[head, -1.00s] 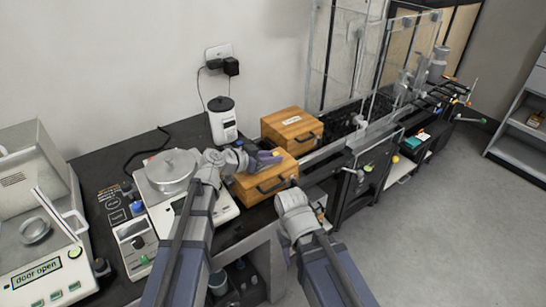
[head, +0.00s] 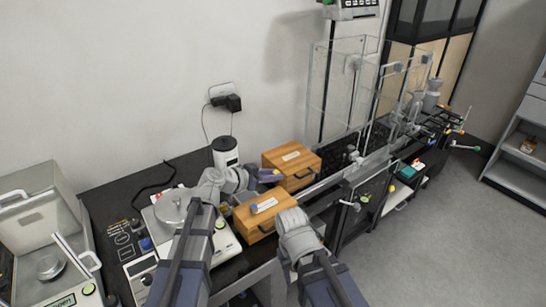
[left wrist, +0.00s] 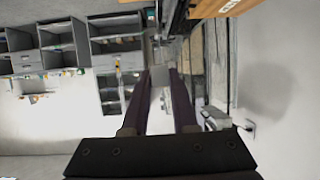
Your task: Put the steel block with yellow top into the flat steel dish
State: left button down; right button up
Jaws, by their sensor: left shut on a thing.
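My left gripper (head: 270,176) is raised above the front wooden box, its purple fingers pointing right. In the left wrist view its fingers (left wrist: 160,88) are shut on a small grey steel block (left wrist: 160,74). The block's top is hard to make out in that view. A shallow round steel dish (head: 50,267) sits inside the open balance at the far left, well away from the gripper. My right arm comes in at the lower middle, and its gripper fingers do not show.
Two wooden boxes stand on the black bench, a front one (head: 262,222) and a back one (head: 292,160). A white canister (head: 225,152) stands behind. Clear panels (head: 335,90) rise at the right.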

aim_at(273, 202)
pick_arm(q)
jog(key=shift+f, duration=0.1)
notch_tip(273, 202, down, 10)
jog(key=b, duration=0.9)
jog(key=shift+r+b, duration=0.2)
jog(key=shift+b, duration=0.15)
jog(key=shift+f, duration=0.25)
jog(key=c, duration=0.7)
grip_release()
jog(key=shift+r, duration=0.1)
